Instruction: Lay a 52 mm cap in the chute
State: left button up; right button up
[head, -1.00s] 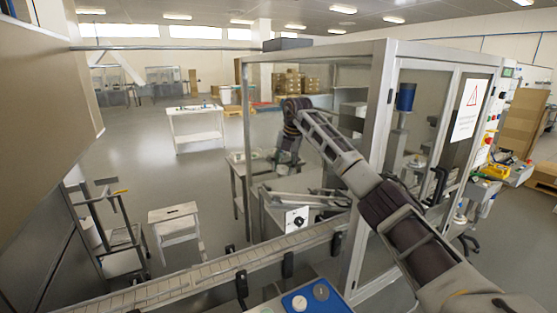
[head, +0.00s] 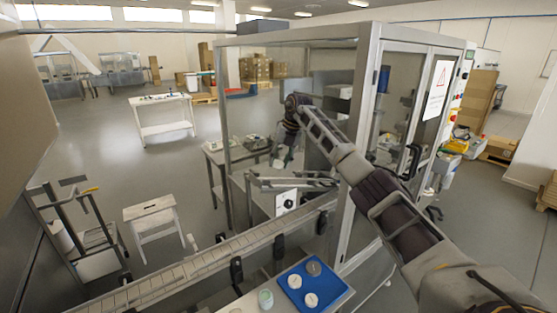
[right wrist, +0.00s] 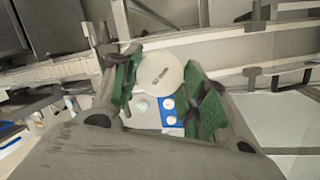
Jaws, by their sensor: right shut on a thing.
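My right gripper (head: 283,157) reaches into the glazed machine frame, above the stand with metal rails. In the right wrist view the gripper (right wrist: 163,85) is shut on a round white cap (right wrist: 160,72) with small dark print, held between its green pads. The metal rails (head: 290,184) look like the chute, but I cannot tell for certain. The cap appears clear of them. A blue tray (head: 322,294) at the bottom holds two white caps (head: 294,281) (head: 311,300) and a grey one (head: 314,268). My left gripper is not in view.
A conveyor (head: 190,268) runs across the front. A pale green round piece (head: 265,299) stands beside the tray. The machine's metal post (head: 362,130) is close to my right arm. A white stool (head: 150,215) and a trolley (head: 95,240) stand left; open floor lies behind.

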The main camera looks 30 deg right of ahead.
jog(key=shift+n+g+y, duration=0.5)
jog(key=shift+n+y, duration=0.2)
jog(key=shift+n, duration=1.1)
jog(key=shift+f, duration=0.25)
jog(key=shift+s+x, duration=0.2)
jog(key=shift+x, duration=1.1)
jog(key=shift+s+x, duration=0.2)
jog(key=shift+x, duration=1.1)
jog(key=shift+a, duration=0.15)
jog(key=o, duration=0.8)
jog(key=shift+r, duration=0.1)
